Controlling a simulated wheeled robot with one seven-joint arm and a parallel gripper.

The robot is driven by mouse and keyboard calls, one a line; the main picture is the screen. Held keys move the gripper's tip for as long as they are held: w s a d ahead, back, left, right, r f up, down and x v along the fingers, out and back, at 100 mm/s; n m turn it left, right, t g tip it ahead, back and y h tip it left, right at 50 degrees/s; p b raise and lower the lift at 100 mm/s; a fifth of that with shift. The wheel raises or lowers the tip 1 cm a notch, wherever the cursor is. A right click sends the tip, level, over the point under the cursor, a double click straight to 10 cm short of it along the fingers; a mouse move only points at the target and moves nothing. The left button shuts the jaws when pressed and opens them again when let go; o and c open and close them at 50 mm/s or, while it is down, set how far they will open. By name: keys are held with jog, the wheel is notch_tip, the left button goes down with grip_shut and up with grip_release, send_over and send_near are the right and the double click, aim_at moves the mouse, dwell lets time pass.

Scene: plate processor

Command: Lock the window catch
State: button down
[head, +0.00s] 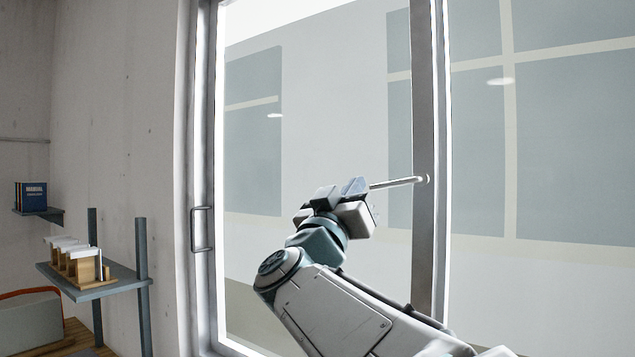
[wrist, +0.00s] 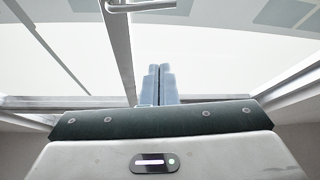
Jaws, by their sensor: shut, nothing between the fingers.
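The window catch (head: 398,183) is a slim light-coloured lever on the window's middle upright. It lies nearly level, reaching left from its round pivot on the frame. It also shows at the top edge of the wrist view (wrist: 145,6), where part of it is cut off. My gripper (head: 342,191) is in front of the left pane, by the free left end of the lever. In the wrist view its two pale blue fingers (wrist: 160,70) are together and empty, with a gap between their tips and the lever. In the head view, I cannot tell the depth between them.
The window's middle upright (head: 425,90) stands right of my gripper. A D-shaped pull handle (head: 201,229) is on the left frame. At left are a shelf with a wooden holder (head: 82,264) and a small shelf with blue books (head: 31,196). The space before the left pane is otherwise clear.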

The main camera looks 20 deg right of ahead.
aim_at(398, 183)
jog(key=p+x, duration=0.4)
jog(key=x, duration=0.6)
jog(key=shift+d+f, duration=0.25)
jog(key=shift+f, duration=0.7)
jog(key=shift+d+f, duration=0.25)
jog(key=shift+f, duration=0.7)
jog(key=shift+d+f, duration=0.1)
